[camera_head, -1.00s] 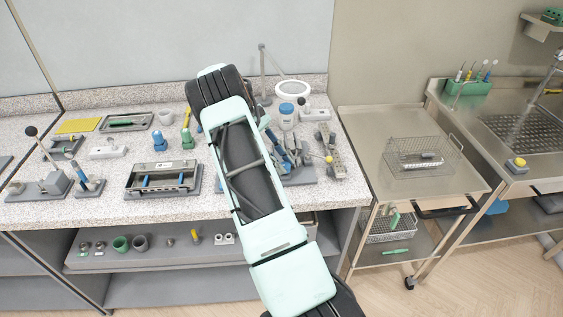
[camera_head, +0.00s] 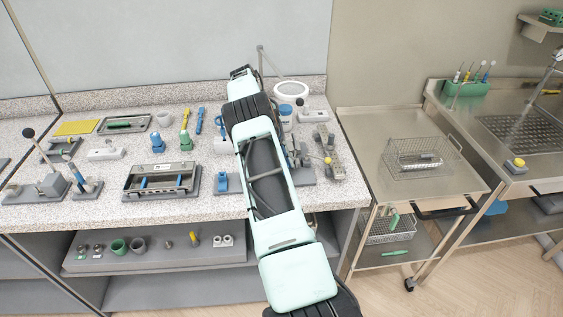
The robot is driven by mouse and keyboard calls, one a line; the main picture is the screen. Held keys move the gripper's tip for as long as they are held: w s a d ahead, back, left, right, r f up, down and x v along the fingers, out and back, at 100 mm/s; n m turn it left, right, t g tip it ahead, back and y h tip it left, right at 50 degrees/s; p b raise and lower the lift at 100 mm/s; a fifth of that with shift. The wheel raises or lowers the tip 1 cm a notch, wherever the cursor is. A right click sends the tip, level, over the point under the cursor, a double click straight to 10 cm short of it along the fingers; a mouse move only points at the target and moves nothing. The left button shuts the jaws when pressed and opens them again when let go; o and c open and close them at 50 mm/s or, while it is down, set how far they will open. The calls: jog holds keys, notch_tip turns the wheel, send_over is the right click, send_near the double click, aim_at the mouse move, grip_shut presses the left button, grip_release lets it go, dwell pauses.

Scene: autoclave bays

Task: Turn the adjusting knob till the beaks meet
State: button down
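My gripper (camera_head: 241,72) is a small dark shape at the far end of my raised arm, above the back of the speckled bench. Its fingers are too small to tell open from shut. I cannot surely identify the adjusting knob or the beaks. A grey fixture (camera_head: 335,172) with a yellow ball knob (camera_head: 328,160) stands just right of my arm. Blue parts on a grey base (camera_head: 302,155) beside it are partly hidden by my arm. A small blue part on a grey base (camera_head: 222,182) shows left of my arm. My gripper appears apart from all of these.
A grey tray fixture with blue bars (camera_head: 163,191) and a lever device (camera_head: 40,188) stand on the bench's left. A round white-rimmed magnifier (camera_head: 291,89) stands at the back. A steel trolley (camera_head: 386,118) with a wire basket (camera_head: 421,168) stands right of the bench.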

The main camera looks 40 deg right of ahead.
jog(key=c, duration=1.6)
grip_release()
